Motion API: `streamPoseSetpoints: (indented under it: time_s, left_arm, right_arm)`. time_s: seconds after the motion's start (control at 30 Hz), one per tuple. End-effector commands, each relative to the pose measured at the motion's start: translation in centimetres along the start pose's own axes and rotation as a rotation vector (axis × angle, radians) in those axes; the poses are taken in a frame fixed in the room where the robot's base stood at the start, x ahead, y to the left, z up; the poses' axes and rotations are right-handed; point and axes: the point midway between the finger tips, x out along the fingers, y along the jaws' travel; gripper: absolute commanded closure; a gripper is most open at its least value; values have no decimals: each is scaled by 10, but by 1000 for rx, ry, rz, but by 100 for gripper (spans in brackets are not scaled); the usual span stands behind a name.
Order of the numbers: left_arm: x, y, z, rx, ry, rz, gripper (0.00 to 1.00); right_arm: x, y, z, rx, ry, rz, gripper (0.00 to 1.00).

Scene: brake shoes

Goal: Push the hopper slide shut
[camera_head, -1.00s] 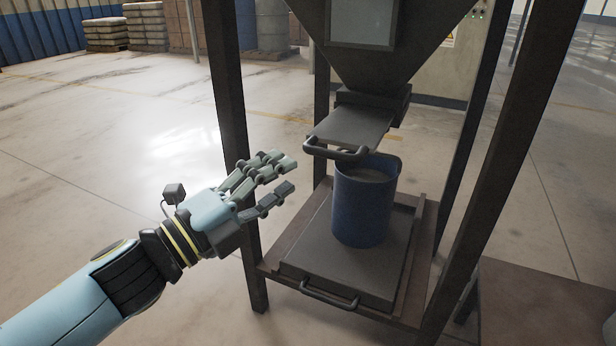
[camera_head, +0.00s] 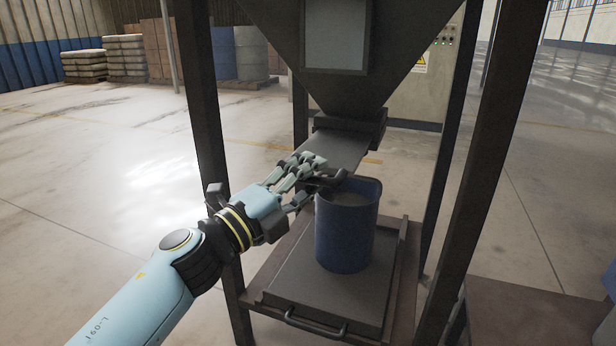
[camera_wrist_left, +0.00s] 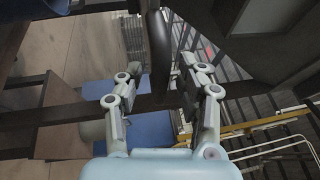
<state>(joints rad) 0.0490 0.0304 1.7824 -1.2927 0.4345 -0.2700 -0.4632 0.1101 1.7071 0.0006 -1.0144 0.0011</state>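The hopper slide (camera_head: 338,148) is a flat grey plate sticking out toward me from under the hopper (camera_head: 350,95). Its dark bar handle (camera_head: 332,180) is at the front end, partly hidden by my fingers in the head view. My left gripper (camera_head: 312,178) is at the handle. In the left wrist view the handle (camera_wrist_left: 158,50) stands between the two separated fingers of my left gripper (camera_wrist_left: 162,60), with gaps on both sides. The gripper looks open. Contact with the handle cannot be told. My right gripper is not in view.
A blue bucket (camera_head: 345,235) with grey contents stands below the slide handle on a tray (camera_head: 300,285) with its own front handle (camera_head: 315,324). Dark frame legs (camera_head: 205,150) rise on both sides. A brown surface (camera_head: 530,310) is at lower right.

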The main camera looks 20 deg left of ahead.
Motion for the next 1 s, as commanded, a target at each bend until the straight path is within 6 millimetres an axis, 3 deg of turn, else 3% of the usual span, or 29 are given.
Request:
streamPoseSetpoints:
  time_s: [0.23,0.53,1.0]
  left_arm:
    - [1,0,0,-1,0,1,62]
    - [1,0,0,0,0,1,100]
    - [2,2,1,1,0,3,100]
  right_arm:
    - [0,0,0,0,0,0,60]
    - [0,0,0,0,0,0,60]
    - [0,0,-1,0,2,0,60]
